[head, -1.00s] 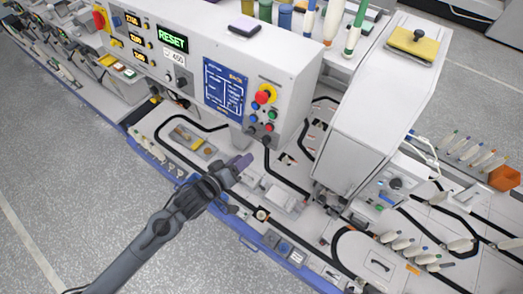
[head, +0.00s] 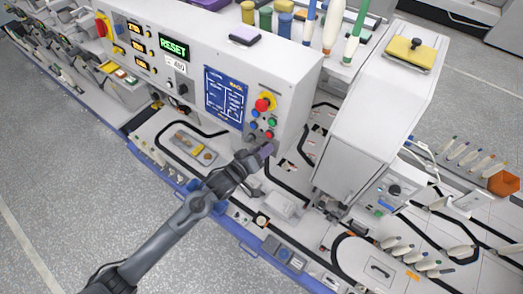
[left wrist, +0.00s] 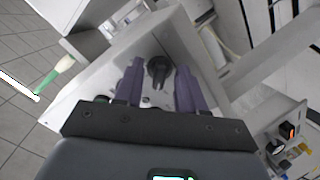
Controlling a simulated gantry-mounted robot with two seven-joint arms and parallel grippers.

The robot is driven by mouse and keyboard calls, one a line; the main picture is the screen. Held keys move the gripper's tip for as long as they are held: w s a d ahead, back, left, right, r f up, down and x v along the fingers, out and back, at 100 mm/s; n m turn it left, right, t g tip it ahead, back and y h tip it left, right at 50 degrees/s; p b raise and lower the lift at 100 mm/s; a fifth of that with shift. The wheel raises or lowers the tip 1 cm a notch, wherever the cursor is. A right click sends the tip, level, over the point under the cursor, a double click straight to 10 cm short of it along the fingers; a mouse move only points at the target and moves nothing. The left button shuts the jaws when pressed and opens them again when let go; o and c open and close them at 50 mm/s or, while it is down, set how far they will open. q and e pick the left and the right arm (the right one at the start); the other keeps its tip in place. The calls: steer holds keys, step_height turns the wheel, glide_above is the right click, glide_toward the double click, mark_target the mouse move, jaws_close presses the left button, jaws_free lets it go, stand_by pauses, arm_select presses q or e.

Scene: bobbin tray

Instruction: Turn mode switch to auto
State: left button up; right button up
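In the head view my left gripper (head: 265,148) is in front of the lower right corner of the white control box (head: 290,70), below its red, green and blue buttons. Its fingers point right and upward. In the left wrist view the two purple fingers (left wrist: 159,88) are spread apart with nothing held. A black rotary knob (left wrist: 158,70) on a white face shows between and beyond them. In the head view a black knob (head: 182,88) sits on the control panel, and another (head: 394,190) on the machine at right. I cannot tell which one the wrist view shows. My right gripper is not in view.
A red emergency button (head: 263,103) on a yellow base is just above the gripper. A tall white housing (head: 375,100) stands to the right. A tray of small parts (head: 193,147) lies left of the arm. Grey floor at lower left is clear.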

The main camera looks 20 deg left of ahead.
arm_select(q)
jaws_close()
steer(key=shift+r+m+p, duration=0.1)
steer(key=shift+m+p, duration=0.2)
steer(key=shift+m, duration=0.1)
steer(key=m+y+p, duration=0.1)
steer(key=m+p, duration=0.3)
steer(key=m, duration=1.2)
stand_by(0.4)
steer(key=shift+m+p, duration=0.3)
